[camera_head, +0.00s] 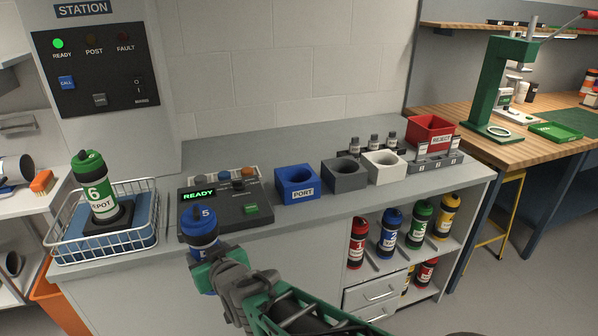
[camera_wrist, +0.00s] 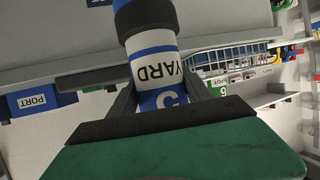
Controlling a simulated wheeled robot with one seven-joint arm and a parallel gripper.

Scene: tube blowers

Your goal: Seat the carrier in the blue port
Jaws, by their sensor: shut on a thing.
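My gripper (camera_head: 207,256) is shut on a blue-capped carrier (camera_head: 200,226) marked 5, held nearly upright in front of the counter's front edge. In the wrist view the carrier (camera_wrist: 152,65) shows a white band reading "YARD", between my fingers. The blue port (camera_head: 297,189), a block with a round opening and a "PORT" label, stands on the counter to the right of the carrier, apart from it. Its opening looks empty. The blue port also shows in the wrist view (camera_wrist: 40,103) at the left.
A control box (camera_head: 226,211) reading "READY" stands behind the carrier. A grey port (camera_head: 344,176) and a white port (camera_head: 384,167) stand right of the blue one. A wire basket (camera_head: 140,238) with a green carrier (camera_head: 97,185) is at left. A red reject bin (camera_head: 430,133) is farther right.

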